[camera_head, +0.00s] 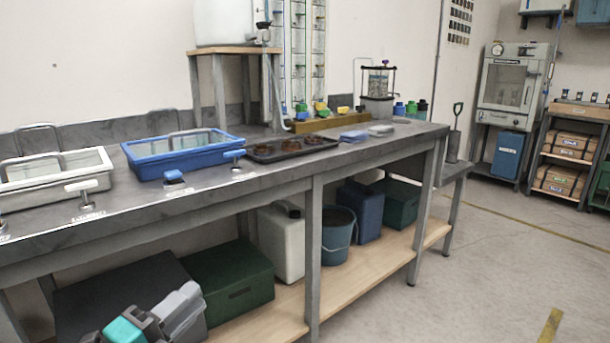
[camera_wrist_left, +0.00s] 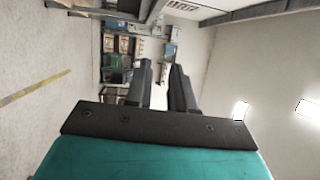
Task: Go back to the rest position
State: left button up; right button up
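My left gripper (camera_head: 182,308) shows at the bottom left of the head view, in front of the lower part of the workbench. Its teal and dark body is cut off by the bottom edge. In the left wrist view, its two dark fingers (camera_wrist_left: 163,78) stand apart with an empty gap between them. Nothing is held. My right gripper is in neither view. The grey workbench (camera_head: 262,178) has a white-handled lever (camera_head: 84,195) and blue-handled levers (camera_head: 174,178) along its front edge.
A white basin (camera_head: 58,178), a blue basin (camera_head: 185,155) and a dark tray (camera_head: 290,148) stand on the bench. Below are green boxes (camera_head: 228,280), a white canister (camera_head: 282,240) and a bucket (camera_head: 338,238) on a wooden shelf. The floor (camera_head: 490,270) at right is clear.

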pick_arm(q)
jog(key=s+d+f+n+g+y, duration=0.25)
jog(key=s+f+n, duration=0.35)
jog(key=f+n, duration=0.4)
jog(key=s+d+f+n+g+y, duration=0.2)
jog(key=s+f+n+g+y, duration=0.15)
jog(key=s+f+n, duration=0.55)
jog(key=a+r+n+y+p, duration=0.1)
jog(key=a+r+p, duration=0.3)
jog(key=r+p, duration=0.9)
jog(key=shift+n+p, duration=0.6)
jog(key=shift+p, duration=3.5)
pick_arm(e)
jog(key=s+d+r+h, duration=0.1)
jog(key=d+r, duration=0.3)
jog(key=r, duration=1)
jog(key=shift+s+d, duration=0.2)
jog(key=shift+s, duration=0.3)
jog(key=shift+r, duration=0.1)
